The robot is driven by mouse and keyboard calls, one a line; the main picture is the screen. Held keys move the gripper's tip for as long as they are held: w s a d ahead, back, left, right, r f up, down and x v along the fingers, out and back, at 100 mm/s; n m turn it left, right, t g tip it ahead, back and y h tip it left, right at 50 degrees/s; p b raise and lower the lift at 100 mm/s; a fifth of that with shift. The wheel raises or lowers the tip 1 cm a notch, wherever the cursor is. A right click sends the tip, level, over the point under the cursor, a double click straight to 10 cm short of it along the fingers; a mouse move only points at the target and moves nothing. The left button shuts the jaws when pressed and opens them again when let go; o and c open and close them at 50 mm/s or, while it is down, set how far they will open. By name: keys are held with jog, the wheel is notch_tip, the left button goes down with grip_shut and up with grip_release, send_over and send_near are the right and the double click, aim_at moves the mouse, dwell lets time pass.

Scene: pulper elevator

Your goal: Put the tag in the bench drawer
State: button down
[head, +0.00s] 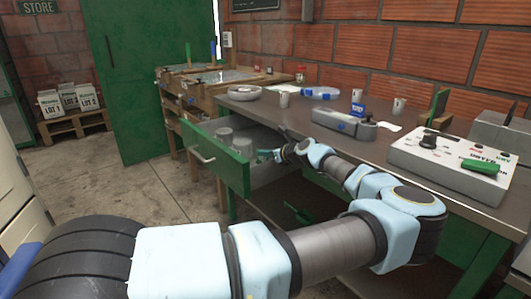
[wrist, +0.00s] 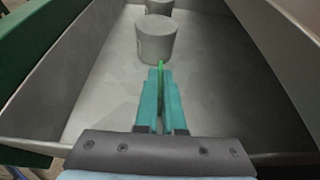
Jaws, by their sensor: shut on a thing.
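The bench drawer (head: 213,160) is pulled open, with a green front and a grey metal inside. In the wrist view its bare floor (wrist: 220,80) spreads on both sides of my fingers. My gripper (head: 265,155) is over the drawer, pointing in; its teal fingers (wrist: 160,85) show in the wrist view. They are shut on a thin green tag (wrist: 162,72), seen nearly edge-on, its tip showing between and past the fingertips. I cannot tell whether the tag touches the drawer floor. In the head view the tag is too small to make out.
Two grey cups stand in the drawer, the nearer one (wrist: 157,40) just beyond the fingertips. The bench top (head: 290,113) above holds a control box (head: 450,163), a grey scale-like device (head: 343,124) and small cups. A wooden workbench (head: 185,105) stands beyond the drawer.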

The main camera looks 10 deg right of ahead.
jog(key=c, duration=1)
grip_release()
jog(key=shift+r, duration=0.15)
jog(key=v, duration=0.8)
jog(key=r+b+v, duration=0.1)
jog(key=v, duration=0.3)
